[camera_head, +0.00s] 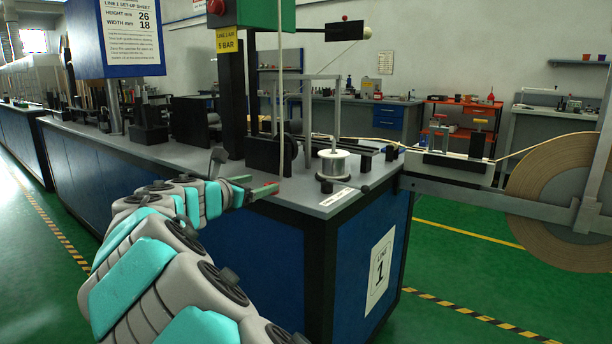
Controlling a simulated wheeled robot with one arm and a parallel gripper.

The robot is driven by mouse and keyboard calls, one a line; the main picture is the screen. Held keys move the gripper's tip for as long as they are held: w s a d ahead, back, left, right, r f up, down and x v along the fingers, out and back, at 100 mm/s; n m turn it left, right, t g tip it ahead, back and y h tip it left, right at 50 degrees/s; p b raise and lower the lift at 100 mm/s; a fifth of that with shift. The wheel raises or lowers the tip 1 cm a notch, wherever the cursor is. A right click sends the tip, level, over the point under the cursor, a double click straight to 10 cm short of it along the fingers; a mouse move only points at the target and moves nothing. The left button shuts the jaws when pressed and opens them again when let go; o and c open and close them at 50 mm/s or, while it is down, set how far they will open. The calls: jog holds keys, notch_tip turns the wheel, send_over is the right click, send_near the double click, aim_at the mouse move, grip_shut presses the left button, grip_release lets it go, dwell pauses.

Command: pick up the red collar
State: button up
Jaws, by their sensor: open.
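My gripper (266,187) is at the end of my teal and grey arm, over the near left part of the grey bench top (306,197). Its slim fingers are small in view, with red along them, and I see nothing clearly held between them. I cannot make out for certain a red collar.
A post with a yellow 5 bar label (227,41) rises behind my gripper. A thin metal frame (337,100) stands behind the spool. A large brown tape roll (555,200) is at the right, its tape running left past a guide block (455,162). Green floor lies open in front.

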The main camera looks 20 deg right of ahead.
jog(key=shift+n, duration=0.9)
jog(key=shift+s+d+f+p+x, duration=0.1)
jog(key=shift+x, duration=1.3)
jog(key=shift+s+d+f+p+x, duration=0.1)
jog(key=shift+p+x, duration=0.05)
jog(key=shift+x, duration=1.25)
jog(key=shift+s+d+f+p+x, duration=0.1)
jog(key=shift+x, duration=1.25)
jog(key=shift+a, duration=0.1)
jog(key=shift+c, duration=0.4)
grip_shut()
